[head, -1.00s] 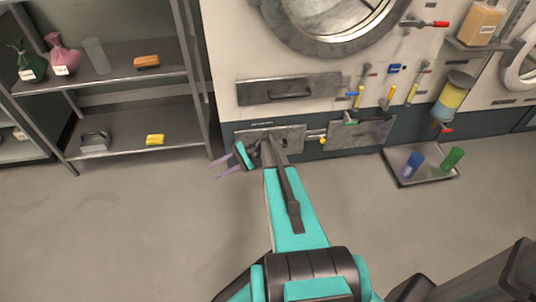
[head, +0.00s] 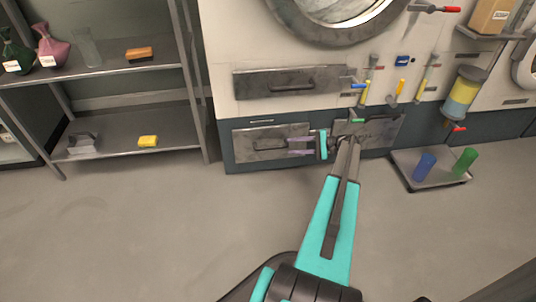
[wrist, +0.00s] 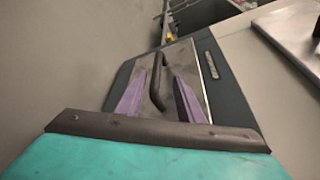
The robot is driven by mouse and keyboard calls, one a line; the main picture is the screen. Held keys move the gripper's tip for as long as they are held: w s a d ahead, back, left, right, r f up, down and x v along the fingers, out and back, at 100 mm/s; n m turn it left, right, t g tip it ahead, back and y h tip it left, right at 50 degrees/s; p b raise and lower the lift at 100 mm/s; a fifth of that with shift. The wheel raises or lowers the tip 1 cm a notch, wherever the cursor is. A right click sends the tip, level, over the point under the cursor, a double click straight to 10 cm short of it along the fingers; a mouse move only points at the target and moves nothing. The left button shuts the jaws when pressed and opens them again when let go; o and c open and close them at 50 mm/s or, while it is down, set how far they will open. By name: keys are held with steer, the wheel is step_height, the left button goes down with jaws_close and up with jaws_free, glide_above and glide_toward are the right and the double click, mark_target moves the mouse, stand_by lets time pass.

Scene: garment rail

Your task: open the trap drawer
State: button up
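The trap drawer front, taken to be the lower left metal panel (head: 265,143) of the machine, looks flush in its dark base. It also shows in the wrist view (wrist: 195,65), with a dark bar handle (wrist: 157,85) on it. My gripper (head: 292,146) is at the right part of this panel, its purple fingers pointing left across it. In the wrist view my gripper (wrist: 158,95) is open, with the handle seen between the two spread fingers. I cannot tell whether the fingertips reach past the handle. My forearm and wrist hide part of the panel to the right.
A wider drawer (head: 285,82) is above. Coloured levers (head: 364,92) are above right. A tray (head: 400,170) with a blue and a green cup stands on the floor at right. A metal shelf unit (head: 130,70) stands at left. The floor in front is clear.

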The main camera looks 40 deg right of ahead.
mark_target(273, 148)
steer(key=shift+s+d+f, duration=0.25)
steer(key=shift+s+d, duration=0.2)
steer(key=shift+s, duration=0.05)
steer(key=b+x, duration=0.5)
steer(key=x, duration=0.9)
steer(key=shift+d, duration=0.1)
jaws_close()
